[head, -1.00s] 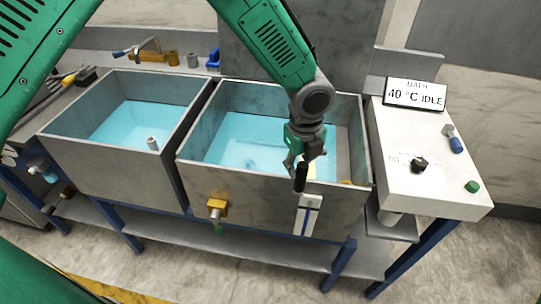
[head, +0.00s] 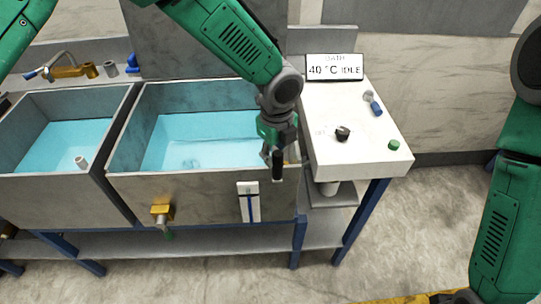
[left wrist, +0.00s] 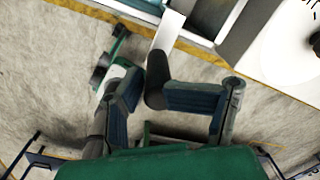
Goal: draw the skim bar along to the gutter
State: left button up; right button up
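The near basin (head: 190,193) is a grey tank of blue water in the middle of the head view. My left gripper (head: 277,153) is over its front right corner, with a black upright handle (head: 278,168) at its fingers. In the left wrist view the dark handle (left wrist: 157,78) lies between the blue-padded fingertips, which close on it. A pale flat bar (left wrist: 170,32) runs from it, which looks like the skim bar. The gutter is mostly hidden behind my gripper at the basin's right end. My right arm shows at right; its gripper is out of view.
A white console (head: 365,140) with a black knob (head: 342,134), green button (head: 394,145) and a display reading 40 °C IDLE (head: 348,68) stands right of the basin. A second basin (head: 45,187) is at left. A brass valve (head: 161,212) juts from the front.

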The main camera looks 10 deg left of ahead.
pick_arm(q)
jog(key=shift+g, duration=0.3)
jog(key=s+f, duration=0.2)
jog(key=f, duration=0.1)
jog(key=shift+s, duration=0.3)
notch_tip(320, 180, up, 6)
send_over(275, 171)
jog(key=w, duration=0.2)
jog(key=shift+a, duration=0.3)
jog(key=shift+t, duration=0.4)
jog(key=r, duration=0.5)
jog(key=s+d+r, duration=0.1)
jog(key=r, duration=0.1)
jog(key=shift+r, duration=0.35)
jog(key=shift+a+r, duration=0.1)
jog(key=shift+r, duration=0.2)
jog(key=shift+w+a+r, duration=0.25)
jog(key=shift+a, duration=0.05)
pick_arm(e)
jog(key=shift+w+a+f, duration=0.25)
jog(key=shift+w, duration=0.4)
pick_arm(q)
jog(key=shift+s+d, duration=0.1)
jog(key=shift+d, duration=0.05)
pick_arm(e)
jog(key=shift+w+d, duration=0.1)
jog(key=shift+d, duration=0.05)
